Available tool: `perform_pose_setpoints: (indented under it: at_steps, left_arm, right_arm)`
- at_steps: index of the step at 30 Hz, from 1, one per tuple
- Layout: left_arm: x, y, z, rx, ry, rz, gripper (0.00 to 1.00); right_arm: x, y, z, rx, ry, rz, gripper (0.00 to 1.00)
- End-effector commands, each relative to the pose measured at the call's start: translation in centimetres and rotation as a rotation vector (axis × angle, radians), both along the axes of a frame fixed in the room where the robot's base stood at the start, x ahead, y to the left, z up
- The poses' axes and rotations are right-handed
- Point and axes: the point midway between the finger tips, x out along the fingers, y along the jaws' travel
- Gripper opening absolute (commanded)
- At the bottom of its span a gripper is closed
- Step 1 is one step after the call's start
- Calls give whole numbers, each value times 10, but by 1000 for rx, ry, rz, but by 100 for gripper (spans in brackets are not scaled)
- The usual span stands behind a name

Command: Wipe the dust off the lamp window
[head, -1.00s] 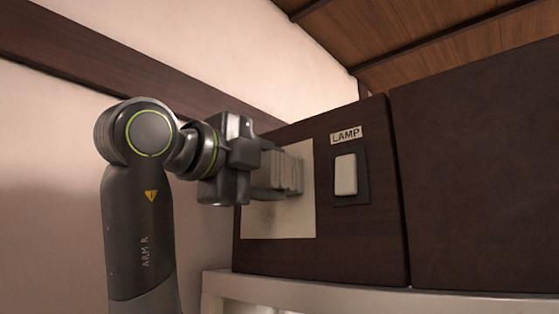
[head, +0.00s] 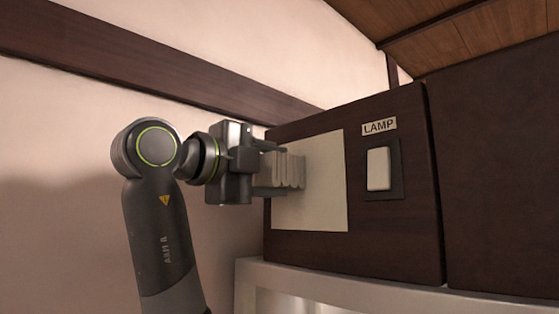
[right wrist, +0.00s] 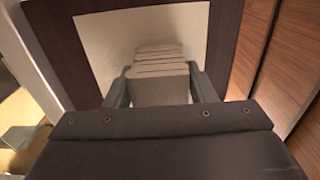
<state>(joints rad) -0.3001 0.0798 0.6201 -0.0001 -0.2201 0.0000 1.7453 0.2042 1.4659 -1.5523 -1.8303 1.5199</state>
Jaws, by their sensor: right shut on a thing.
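The lamp window (head: 325,200) is a pale cream panel in the front of a dark brown wooden box. It looks evenly pale, with no clear dust mark; the cloth and gripper hide part of its left side. It also shows in the right wrist view (right wrist: 102,40). My right gripper (head: 279,170) is shut on a folded grey-beige cloth (head: 292,171), which shows between the fingers in the right wrist view (right wrist: 160,78). The cloth is in front of the window's left half; I cannot tell whether it touches. My left gripper is not in view.
Right of the window are a LAMP label (head: 380,126) and a white rocker switch (head: 378,169) on a dark plate. The box stands on a pale ledge (head: 320,282). A dark cabinet (head: 500,170) adjoins at right; a pale wall is behind.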

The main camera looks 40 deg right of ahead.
Motion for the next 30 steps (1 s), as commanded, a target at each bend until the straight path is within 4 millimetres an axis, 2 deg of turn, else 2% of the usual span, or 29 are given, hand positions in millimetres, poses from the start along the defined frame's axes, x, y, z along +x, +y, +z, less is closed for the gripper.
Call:
perform_pose_setpoints:
  at_steps: [6,17,30]
  left_arm:
    - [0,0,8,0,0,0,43]
    - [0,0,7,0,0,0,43]
    - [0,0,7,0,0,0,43]
  right_arm:
    - [16,1,1,0,2,0,32]
    - [18,2,0,0,1,-1,32]
    - [15,42,1,-1,2,2,32]
